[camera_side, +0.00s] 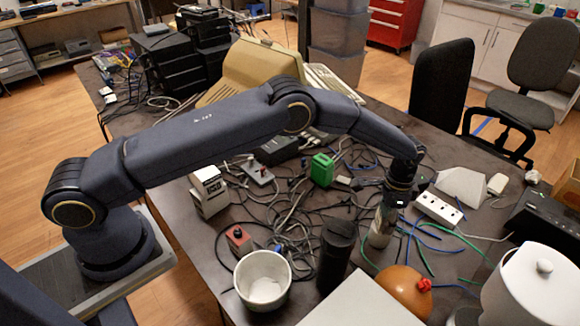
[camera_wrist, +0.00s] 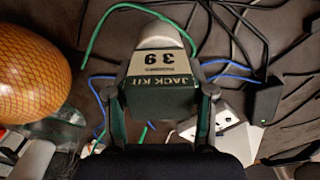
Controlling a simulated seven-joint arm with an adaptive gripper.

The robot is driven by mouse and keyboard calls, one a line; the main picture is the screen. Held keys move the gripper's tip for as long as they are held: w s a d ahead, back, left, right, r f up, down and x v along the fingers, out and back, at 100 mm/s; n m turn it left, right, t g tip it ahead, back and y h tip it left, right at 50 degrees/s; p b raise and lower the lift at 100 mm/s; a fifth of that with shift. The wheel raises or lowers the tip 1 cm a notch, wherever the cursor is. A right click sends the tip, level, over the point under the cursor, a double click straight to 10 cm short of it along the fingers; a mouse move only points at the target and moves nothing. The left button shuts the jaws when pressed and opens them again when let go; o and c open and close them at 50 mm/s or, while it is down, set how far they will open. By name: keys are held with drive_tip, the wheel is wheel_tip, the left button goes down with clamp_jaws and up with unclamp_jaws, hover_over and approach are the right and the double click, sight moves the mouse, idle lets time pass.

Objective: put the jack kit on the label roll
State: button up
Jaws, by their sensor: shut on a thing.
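The jack kit (camera_wrist: 160,68) is a box with a pale top and a dark green end, and its label reads "JACK KIT 39". My gripper (camera_wrist: 160,105) is shut on it, with one finger on each side. In the side view, my gripper (camera_side: 393,204) points down, and the jack kit (camera_side: 381,232) shows below it; I cannot tell whether its underside touches the table. A pale box with dark printing (camera_side: 208,190) stands at the left of the cables. Its print is too small to read, so I cannot tell whether it is the label roll.
A black cylinder (camera_side: 335,255) stands just left of the jack kit. A white pot (camera_side: 263,281), an orange ball-like object (camera_side: 403,290) and a white lidded canister (camera_side: 535,288) stand near the front. A power strip (camera_side: 438,209) lies to the right. Cables cover the middle.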

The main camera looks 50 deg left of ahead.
drive_tip(key=shift+f, duration=0.1)
drive_tip(key=o, duration=1.2)
